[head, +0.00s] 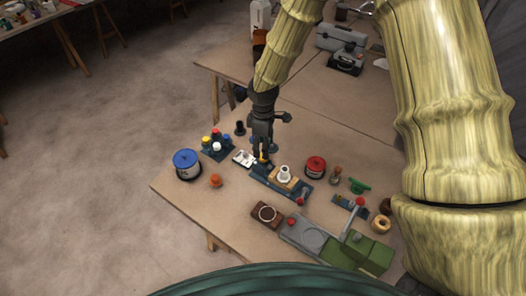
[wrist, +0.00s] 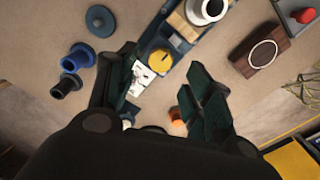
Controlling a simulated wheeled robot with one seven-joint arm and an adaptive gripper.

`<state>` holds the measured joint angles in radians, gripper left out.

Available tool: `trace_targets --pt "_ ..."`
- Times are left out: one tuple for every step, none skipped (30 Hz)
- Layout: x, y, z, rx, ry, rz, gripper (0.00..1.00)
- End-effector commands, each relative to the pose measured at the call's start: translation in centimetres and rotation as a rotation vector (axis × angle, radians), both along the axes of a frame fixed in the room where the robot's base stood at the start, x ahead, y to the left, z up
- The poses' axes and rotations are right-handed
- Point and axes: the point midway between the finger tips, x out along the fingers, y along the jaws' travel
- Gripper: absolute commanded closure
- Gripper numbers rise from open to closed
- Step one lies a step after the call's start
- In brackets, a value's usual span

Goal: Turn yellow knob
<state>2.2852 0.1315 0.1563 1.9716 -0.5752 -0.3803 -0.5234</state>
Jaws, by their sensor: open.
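The yellow knob (wrist: 160,61) sits on the near end of a dark blue base (wrist: 183,37) in the wrist view. It is round and lies ahead of my fingertips, between their lines. In the head view the knob (head: 264,161) is small and partly hidden by my gripper (head: 262,156), which points down over that end of the base (head: 290,189). In the wrist view my gripper (wrist: 162,82) is open, one finger on each side, with nothing held. I cannot tell whether a finger touches the knob.
A white ring-shaped piece (head: 284,174) stands on the same base. A white panel (head: 244,158), a red-topped spool (head: 315,167), a blue-topped spool (head: 187,164), an orange piece (head: 215,181) and a brown block (head: 267,214) stand around it. The table's front left corner is bare.

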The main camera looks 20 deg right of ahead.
Motion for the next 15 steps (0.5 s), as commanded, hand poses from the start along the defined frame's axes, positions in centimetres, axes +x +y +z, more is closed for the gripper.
trace_targets --pt "0.1 0.0 1.0 0.001 -0.003 0.000 0.49" --pt "0.1 0.0 1.5 0.000 -0.004 0.000 0.49" --pt "0.1 0.0 2.1 0.000 -0.004 0.000 0.49" --pt "0.1 0.0 2.6 -0.001 -0.003 0.000 0.49" --pt "0.1 0.0 3.1 0.000 -0.004 0.000 0.49" --pt "0.1 0.0 3.7 0.000 -0.004 0.000 0.49" --pt "0.1 0.0 4.1 0.001 -0.003 0.000 0.49" --pt "0.1 0.0 4.6 0.001 -0.003 0.000 0.49" --pt "0.1 0.0 5.1 0.001 -0.003 0.000 0.49" --pt "0.1 0.0 5.4 0.001 -0.003 0.000 0.49" --pt "0.1 0.0 5.8 0.001 -0.003 0.000 0.49" --pt "0.1 0.0 6.2 0.000 -0.002 0.000 0.49" --pt "0.1 0.0 6.5 0.000 -0.001 0.000 0.49" --pt "0.1 0.0 6.7 0.000 -0.001 0.000 0.49" --pt "0.1 0.0 6.9 0.000 -0.001 0.001 0.49"
